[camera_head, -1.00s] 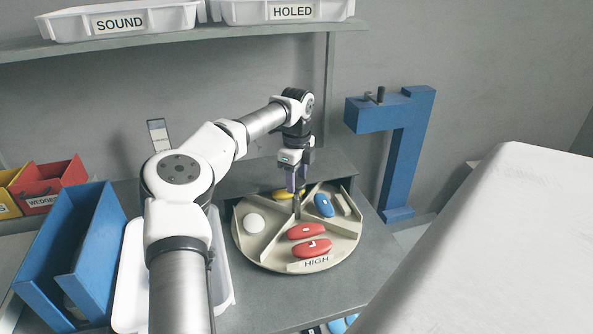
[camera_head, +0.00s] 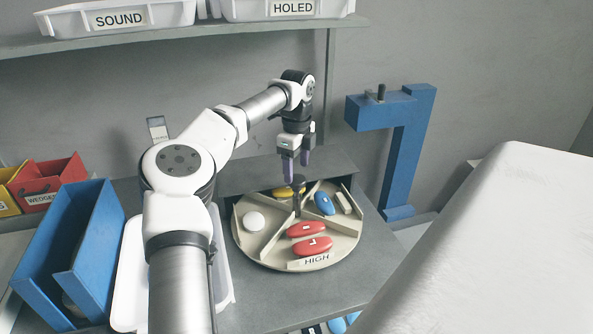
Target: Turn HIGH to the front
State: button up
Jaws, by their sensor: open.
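The round cream carousel (camera_head: 249,252) sits on the grey bench, split by raised dividers. Its HIGH label (camera_head: 317,261) is on the rim at the front, slightly right of the middle. Two red insoles (camera_head: 306,229) lie in the compartment behind that label. A dark upright knob (camera_head: 298,192) stands at the carousel's centre. My gripper (camera_head: 294,182) is above and just behind the knob, fingers pointing down, open and empty. It appears clear of the knob.
A white round item (camera_head: 253,221), a blue insole (camera_head: 324,204) and a yellow insole (camera_head: 286,192) lie in other compartments. A blue post (camera_head: 402,150) stands right. A blue bin (camera_head: 93,250) and white tray (camera_head: 222,270) stand left. A pale padded surface (camera_head: 500,250) fills the right.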

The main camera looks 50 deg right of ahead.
notch_tip(320, 180, up, 11)
jog(key=shift+b, duration=0.35)
jog(key=shift+f, duration=0.15)
